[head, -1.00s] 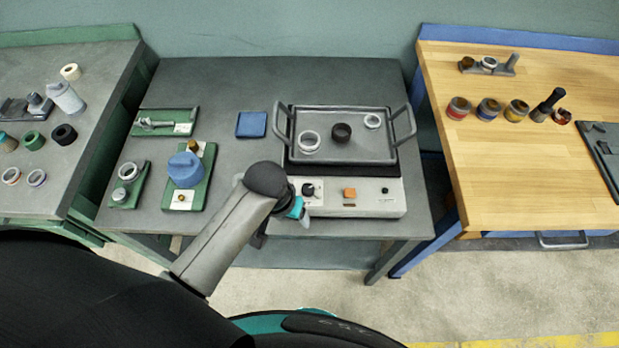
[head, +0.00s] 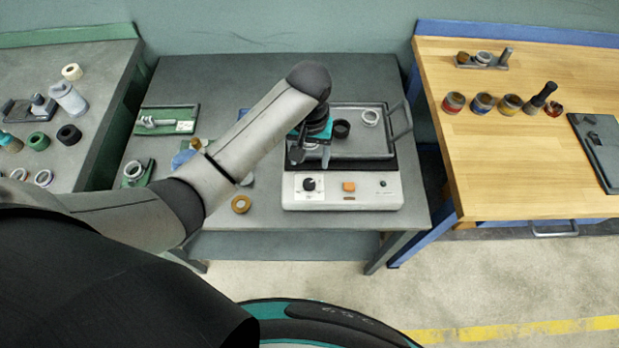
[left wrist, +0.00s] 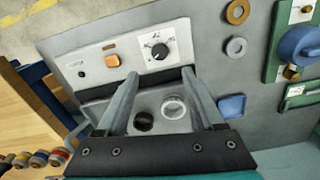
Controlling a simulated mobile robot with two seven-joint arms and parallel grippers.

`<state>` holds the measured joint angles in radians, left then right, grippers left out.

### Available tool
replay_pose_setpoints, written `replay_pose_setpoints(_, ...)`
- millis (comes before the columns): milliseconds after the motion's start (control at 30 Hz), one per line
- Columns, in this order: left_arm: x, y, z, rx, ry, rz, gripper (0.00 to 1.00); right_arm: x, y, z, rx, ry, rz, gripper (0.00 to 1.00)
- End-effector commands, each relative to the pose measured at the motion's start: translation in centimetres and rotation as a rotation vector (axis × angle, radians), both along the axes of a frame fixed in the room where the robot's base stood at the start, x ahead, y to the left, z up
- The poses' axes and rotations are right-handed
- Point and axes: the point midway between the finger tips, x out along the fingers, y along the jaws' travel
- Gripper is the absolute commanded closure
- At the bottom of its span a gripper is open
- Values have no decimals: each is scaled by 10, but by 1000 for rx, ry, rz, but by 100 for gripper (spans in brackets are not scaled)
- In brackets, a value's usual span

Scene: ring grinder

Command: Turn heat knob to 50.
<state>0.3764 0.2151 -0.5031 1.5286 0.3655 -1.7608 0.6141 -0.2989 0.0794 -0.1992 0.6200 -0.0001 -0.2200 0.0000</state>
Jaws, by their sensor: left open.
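The heat knob (head: 309,184) is a small black dial on a white scale plate, on the left of the heater's pale front panel (head: 365,198). It also shows in the left wrist view (left wrist: 159,51), clear of the fingers. The scale is too small to read. My left gripper (head: 311,158) is above the heater, behind the knob and over the tray's front left part, not touching the knob. In the left wrist view its fingers (left wrist: 160,73) are apart, with nothing between their tips. My right gripper is not in view.
A grey tray (head: 362,145) with handles stands on the heater, holding a dark ring (head: 341,129) and white rings. An orange switch (head: 348,187) is right of the knob. A brass ring (head: 240,204) and green fixtures lie left. A wooden bench (head: 530,150) stands right.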

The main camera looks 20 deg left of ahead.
Motion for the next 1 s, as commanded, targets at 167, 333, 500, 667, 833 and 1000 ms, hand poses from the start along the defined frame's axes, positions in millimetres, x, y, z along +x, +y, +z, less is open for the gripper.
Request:
replay_pose_setpoints(167,-1,0,-43,1,4,0,31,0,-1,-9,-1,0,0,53)
replay_pose_setpoints(333,-1,0,-74,2,2,-1,31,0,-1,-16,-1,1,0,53)
replay_pose_setpoints(500,0,0,-94,1,0,-1,31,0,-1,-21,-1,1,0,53)
replay_pose_setpoints(667,0,0,-101,0,-1,-1,31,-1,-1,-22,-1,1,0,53)
replay_pose_setpoints(833,0,0,-102,0,-2,-1,31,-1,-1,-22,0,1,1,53)
replay_pose_setpoints(1000,0,0,-102,0,-2,-1,36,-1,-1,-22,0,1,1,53)
